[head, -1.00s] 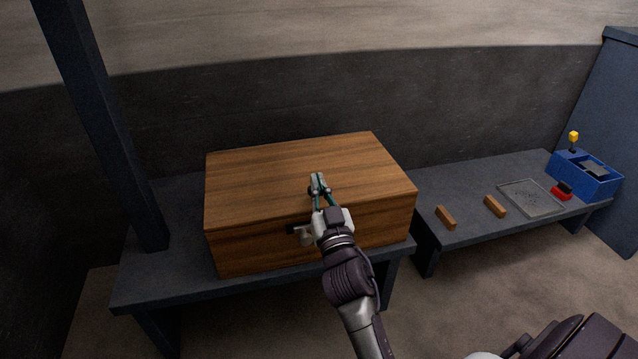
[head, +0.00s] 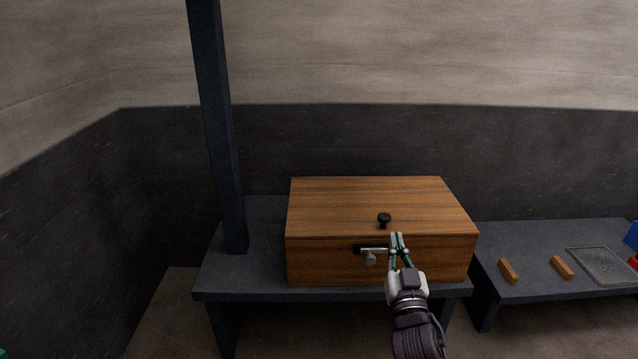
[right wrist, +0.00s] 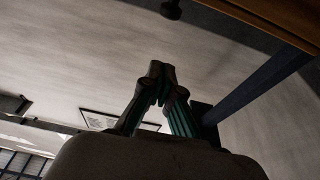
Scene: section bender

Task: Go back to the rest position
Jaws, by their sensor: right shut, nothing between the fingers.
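My right gripper (head: 397,238) is shut and empty, in front of the wooden box (head: 335,198) in the head view. Its closed fingertips also show in the right wrist view (right wrist: 161,72). The box lid is down, with a black knob (head: 384,218) on top. A metal latch (head: 370,252) sits on the front face, just left of the fingers; I cannot tell whether they touch it. The knob (right wrist: 171,8) and a wooden edge (right wrist: 285,18) show at the top of the right wrist view. Only a teal scrap at the lower left corner may be my left gripper (head: 3,354).
The box stands on a dark bench (head: 262,213) beside a dark upright post (head: 217,130). On the lower bench (head: 525,238) to the right lie two small wooden blocks (head: 508,271) (head: 562,267) and a grey plate (head: 600,265). A blue object (head: 632,236) is cut off at the right edge.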

